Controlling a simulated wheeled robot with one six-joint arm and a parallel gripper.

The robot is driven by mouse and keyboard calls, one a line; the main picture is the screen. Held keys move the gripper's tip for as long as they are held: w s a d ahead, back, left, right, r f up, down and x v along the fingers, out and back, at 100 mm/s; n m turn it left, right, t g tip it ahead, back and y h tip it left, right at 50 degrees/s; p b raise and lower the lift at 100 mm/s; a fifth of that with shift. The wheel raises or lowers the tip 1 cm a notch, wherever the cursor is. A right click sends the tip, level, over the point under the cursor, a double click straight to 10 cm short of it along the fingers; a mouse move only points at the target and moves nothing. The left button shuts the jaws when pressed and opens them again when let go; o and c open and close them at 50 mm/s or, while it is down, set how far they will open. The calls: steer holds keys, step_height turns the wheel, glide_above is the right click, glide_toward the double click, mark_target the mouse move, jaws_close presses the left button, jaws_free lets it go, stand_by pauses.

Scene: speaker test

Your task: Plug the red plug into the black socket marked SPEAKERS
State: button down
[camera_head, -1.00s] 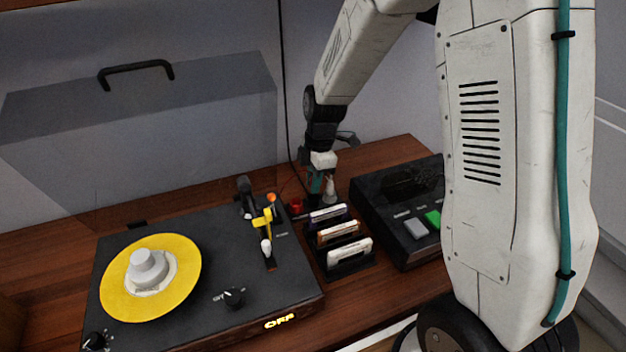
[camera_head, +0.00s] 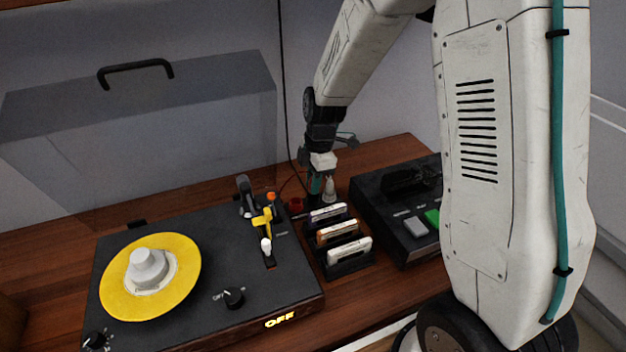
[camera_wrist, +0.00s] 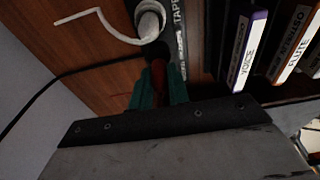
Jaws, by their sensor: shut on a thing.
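My gripper (camera_wrist: 159,92) has teal fingers shut on the red plug (camera_wrist: 158,76), which shows as a dark red strip between them in the wrist view. A black round part (camera_wrist: 155,51) sits right at the fingertips, touching or nearly touching the plug. I cannot tell whether it is the socket marked SPEAKERS or whether the plug is inside it. A label strip (camera_wrist: 180,38) beside it reads TAPE, with further small lettering that is unclear. In the head view my gripper (camera_head: 317,186) points down behind the cartridge rack, its tips largely hidden.
A pale cylinder (camera_wrist: 150,20) with a white cable stands beyond the black part. A black cable (camera_wrist: 75,72) crosses from the left. The cartridge rack (camera_head: 346,267) stands close in front, the turntable (camera_head: 205,275) left, a black device (camera_head: 390,232) right. A red piece (camera_head: 295,205) lies behind.

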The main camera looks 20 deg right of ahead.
steer(key=shift+f, duration=1.05)
stand_by(0.4)
steer(key=c, duration=0.9)
jaws_free()
steer(key=shift+o, duration=0.2)
steer(key=shift+r, duration=2.5)
